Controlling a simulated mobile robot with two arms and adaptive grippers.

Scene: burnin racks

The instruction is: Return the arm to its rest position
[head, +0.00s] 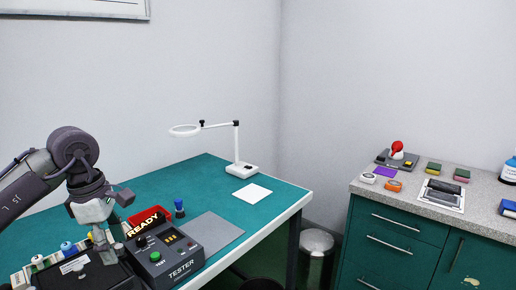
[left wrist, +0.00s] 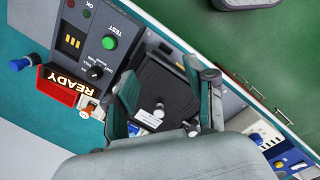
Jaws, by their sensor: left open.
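My left arm comes in from the left in the head view, bent downward at the wrist. My left gripper (head: 106,243) points down over a black box (head: 88,272) beside the tester (head: 168,252). In the left wrist view my gripper (left wrist: 165,105) is open, with its fingers spread and the black box (left wrist: 168,80) showing between and beyond them. I cannot tell whether the fingers touch the box. My right gripper is not in view.
A drawer cabinet (head: 395,240) with small items stands at right, a trash bin (head: 316,242) between. The air above the bench's middle is clear.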

